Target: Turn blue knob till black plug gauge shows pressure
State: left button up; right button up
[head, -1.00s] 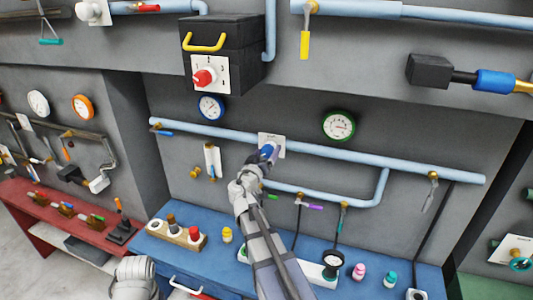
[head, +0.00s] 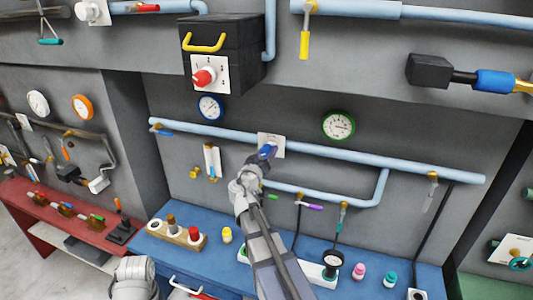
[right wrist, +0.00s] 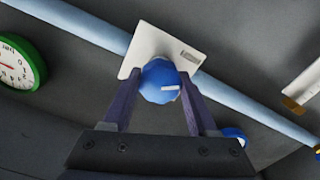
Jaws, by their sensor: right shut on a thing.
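The blue knob (head: 267,151) sits on a white plate (head: 277,143) on the grey wall, by the long light-blue pipe. In the right wrist view the round blue knob (right wrist: 159,88) with a white mark is between the two purple fingers of my right gripper (right wrist: 160,80), which is shut on it. In the head view the right gripper (head: 264,160) reaches up to the knob and partly covers it. A small black-rimmed gauge (head: 333,259) stands on the blue bench; its dial is too small to read. My left gripper is not in view.
A green-rimmed gauge (head: 338,125) and a blue-rimmed gauge (head: 210,107) hang on the wall. A black box (head: 232,45) with a red knob juts out above. The blue bench (head: 270,222) carries several small bottles. A lower pipe (head: 350,200) runs right of my right arm.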

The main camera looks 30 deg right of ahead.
jog(key=shift+c, duration=0.6)
jog(key=shift+n, duration=0.3)
jog(key=n, duration=0.8)
jog(key=shift+n, duration=0.3)
jog(key=n, duration=0.4)
jog(key=shift+n, duration=2.2)
